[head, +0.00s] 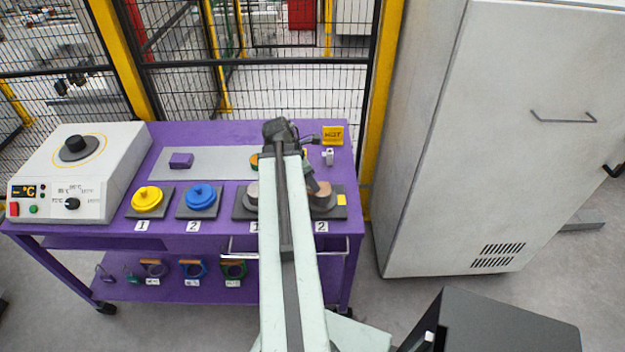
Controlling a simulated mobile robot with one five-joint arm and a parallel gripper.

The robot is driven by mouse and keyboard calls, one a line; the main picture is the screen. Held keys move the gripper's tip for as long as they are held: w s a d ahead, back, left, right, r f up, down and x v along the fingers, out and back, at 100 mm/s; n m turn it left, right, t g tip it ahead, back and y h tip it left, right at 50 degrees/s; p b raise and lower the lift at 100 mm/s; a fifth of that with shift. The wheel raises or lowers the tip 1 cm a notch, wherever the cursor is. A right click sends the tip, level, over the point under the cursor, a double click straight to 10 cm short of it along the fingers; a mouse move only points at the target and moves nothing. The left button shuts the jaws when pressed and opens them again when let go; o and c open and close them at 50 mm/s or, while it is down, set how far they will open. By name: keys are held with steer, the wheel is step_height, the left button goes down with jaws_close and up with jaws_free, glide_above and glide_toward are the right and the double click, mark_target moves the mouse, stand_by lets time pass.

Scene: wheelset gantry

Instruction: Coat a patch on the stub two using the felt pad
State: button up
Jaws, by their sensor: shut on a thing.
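My gripper (316,186) is at the end of the dark, downward-tilted wrist, just over the top of stub two. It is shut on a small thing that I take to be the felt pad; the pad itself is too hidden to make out. I cannot tell whether it touches the stub. Stub one (251,196) is silver grey, to the left, partly hidden by my arm.
A yellow lidded pot (147,199) and a blue one (199,195) stand left on the purple cart (215,133). A heater box (82,172) fills its left end. A purple block (181,160) lies on a grey mat.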

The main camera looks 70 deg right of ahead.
steer(key=shift+r+p, duration=3)
step_height(320, 180, up, 3)
steer(key=p, duration=0.3)
steer(key=shift+r, duration=0.15)
